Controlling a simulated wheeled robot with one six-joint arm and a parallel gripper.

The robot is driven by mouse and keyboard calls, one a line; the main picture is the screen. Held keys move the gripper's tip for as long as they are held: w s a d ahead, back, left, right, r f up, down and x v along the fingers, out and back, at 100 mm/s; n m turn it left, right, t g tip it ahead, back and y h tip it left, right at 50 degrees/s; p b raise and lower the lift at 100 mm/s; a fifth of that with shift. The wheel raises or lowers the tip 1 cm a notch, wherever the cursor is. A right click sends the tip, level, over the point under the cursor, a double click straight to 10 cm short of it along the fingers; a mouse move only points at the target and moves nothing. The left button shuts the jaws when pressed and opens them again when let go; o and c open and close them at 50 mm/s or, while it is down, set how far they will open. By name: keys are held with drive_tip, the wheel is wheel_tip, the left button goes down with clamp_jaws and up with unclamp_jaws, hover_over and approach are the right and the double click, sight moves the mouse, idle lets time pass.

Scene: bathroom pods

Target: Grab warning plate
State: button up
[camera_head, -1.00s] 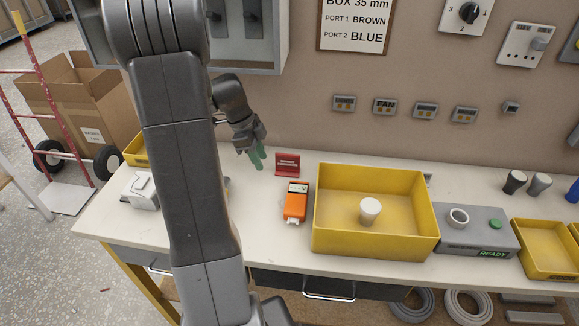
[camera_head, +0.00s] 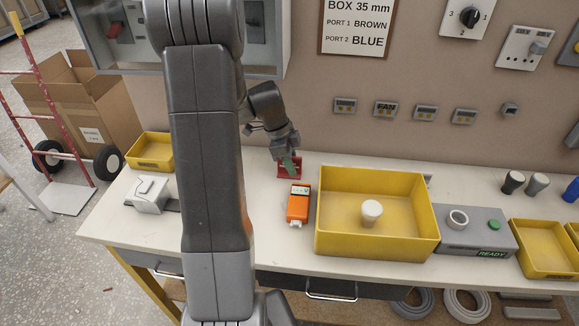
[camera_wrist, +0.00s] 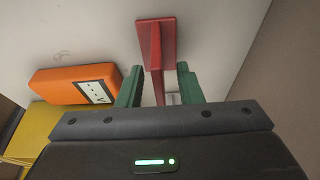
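The red warning plate (camera_head: 289,171) stands on the white workbench near the wall, partly hidden by my gripper in the head view. In the wrist view the plate (camera_wrist: 156,45) shows its red base and upright part. My gripper (camera_wrist: 157,88) has its two green fingers apart, one on each side of the plate's upright part, with gaps visible between. In the head view my gripper (camera_head: 291,163) is right over the plate.
An orange meter (camera_head: 298,205) lies just in front of the plate; it also shows left in the wrist view (camera_wrist: 75,84). A white device (camera_head: 148,194) sits at the left.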

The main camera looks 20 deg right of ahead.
clamp_jaws()
drive_tip(key=shift+r, duration=0.1)
